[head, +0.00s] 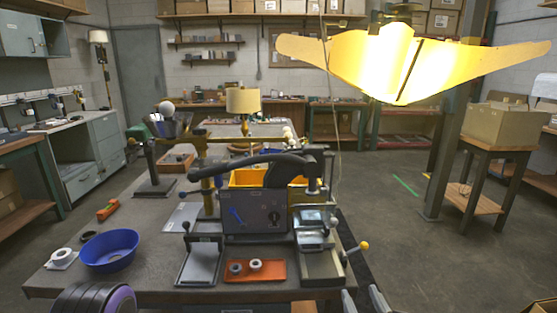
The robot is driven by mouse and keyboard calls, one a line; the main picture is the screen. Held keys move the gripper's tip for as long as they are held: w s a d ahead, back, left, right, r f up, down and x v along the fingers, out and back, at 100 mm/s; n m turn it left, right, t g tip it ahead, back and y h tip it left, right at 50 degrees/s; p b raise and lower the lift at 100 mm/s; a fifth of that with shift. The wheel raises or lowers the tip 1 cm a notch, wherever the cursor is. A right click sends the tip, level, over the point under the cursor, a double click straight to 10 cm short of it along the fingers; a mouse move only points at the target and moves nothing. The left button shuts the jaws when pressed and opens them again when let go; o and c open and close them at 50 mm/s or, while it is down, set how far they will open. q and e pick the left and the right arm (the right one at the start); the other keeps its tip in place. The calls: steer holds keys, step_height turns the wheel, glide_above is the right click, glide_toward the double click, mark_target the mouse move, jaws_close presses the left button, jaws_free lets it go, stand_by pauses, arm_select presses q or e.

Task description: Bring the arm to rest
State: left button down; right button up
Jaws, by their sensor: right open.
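The two light grey fingertips of my right gripper (364,300) show at the bottom edge, right of centre, just off the front right corner of the workbench (190,293). They stand apart with nothing seen between them. The rest of that gripper and its arm lie below the frame. My left gripper is not in view. A lamp with a beige shade (243,101) stands towards the back of the bench.
A machine with a dark box (254,215) and a yellow-knobbed lever (363,246) fills the bench's middle. A blue bowl (110,252) and an orange tray (268,277) lie near the front. A bright hanging lamp (395,62) is overhead.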

steer(key=s+a+f+n+g+y, duration=0.1)
steer(key=s+f+n+g, duration=0.4)
steer(key=s+f+n, duration=0.5)
steer(key=s+a+f+n+g, duration=0.3)
steer(key=f+n, duration=0.4)
steer(key=f, duration=0.7)
steer(key=s+d+f+n+g+h, duration=0.2)
steer(key=s+d+f+n+g, duration=0.1)
steer(key=s+d, duration=0.4)
steer(key=s+d+f+n+g+h, duration=0.3)
steer(key=s+d+f+n, duration=0.3)
steer(key=d, duration=0.4)
steer(key=shift+s+n+h, duration=0.3)
steer(key=shift+s+n, duration=0.35)
steer(key=shift+n, duration=0.15)
